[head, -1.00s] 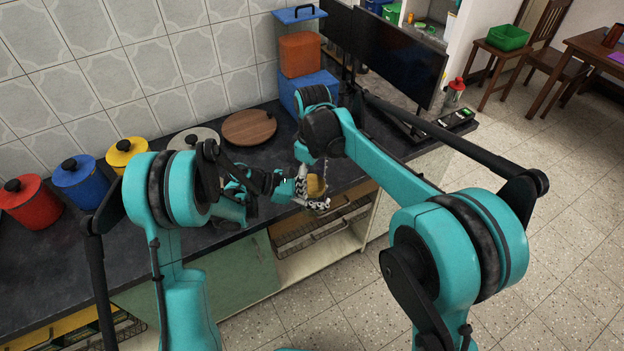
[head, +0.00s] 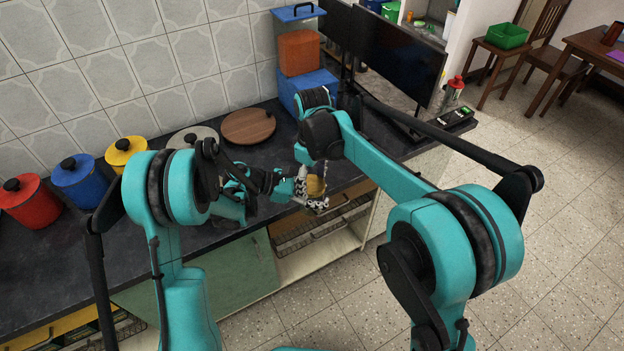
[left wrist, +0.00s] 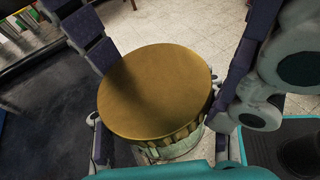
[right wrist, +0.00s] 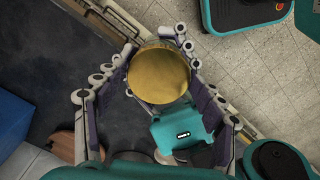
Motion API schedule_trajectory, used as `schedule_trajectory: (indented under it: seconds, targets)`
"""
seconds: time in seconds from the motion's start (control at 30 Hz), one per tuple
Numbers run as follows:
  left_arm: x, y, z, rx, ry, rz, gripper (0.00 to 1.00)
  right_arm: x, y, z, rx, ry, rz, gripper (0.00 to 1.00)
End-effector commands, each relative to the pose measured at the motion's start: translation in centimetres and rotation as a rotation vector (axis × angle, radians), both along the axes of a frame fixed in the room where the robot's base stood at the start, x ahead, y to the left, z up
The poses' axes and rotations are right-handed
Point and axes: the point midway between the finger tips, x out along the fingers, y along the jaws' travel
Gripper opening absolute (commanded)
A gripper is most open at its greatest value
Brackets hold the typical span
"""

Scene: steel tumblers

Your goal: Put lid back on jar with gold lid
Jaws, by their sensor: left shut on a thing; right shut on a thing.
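The gold lid (left wrist: 155,90) is a flat round disc seen from above in the left wrist view. The jar (left wrist: 185,149) is directly under it; a little ribbed gold side and greenish glass show. My left gripper (left wrist: 163,138) is shut on the jar, its fingers partly hidden by the lid. My right gripper (right wrist: 158,68) is shut around the lid, which also shows between its fingertips in the right wrist view (right wrist: 158,78). Whether lid and jar touch cannot be told. In the head view the gold lid (head: 316,187) is small, held near the counter's front edge.
The dark counter (head: 130,240) holds red (head: 30,202), blue (head: 80,182) and yellow (head: 125,153) canisters at left. A round wooden board (head: 248,127) lies behind my grippers. Blue and orange boxes (head: 299,55) and a black screen (head: 400,60) stand at right. Wire drawers (head: 310,237) sit below.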

Motion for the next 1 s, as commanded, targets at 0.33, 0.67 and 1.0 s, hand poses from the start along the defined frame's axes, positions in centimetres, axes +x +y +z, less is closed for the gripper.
schedule_trajectory:
  seconds: [0.33,0.67,1.0]
  targets:
    - [-0.1,-0.2,0.6,-0.017,0.004,-0.004,0.0,0.2,0.0,-0.4,-0.001,-0.007,0.0,0.43]
    - [-0.2,-0.3,0.6,-0.017,0.004,-0.005,0.0,0.0,0.4,0.1,-0.015,-0.044,0.003,0.42]
    - [-0.1,-0.4,0.6,-0.017,0.002,-0.004,0.0,-0.2,0.7,0.6,-0.027,-0.079,0.004,0.38]
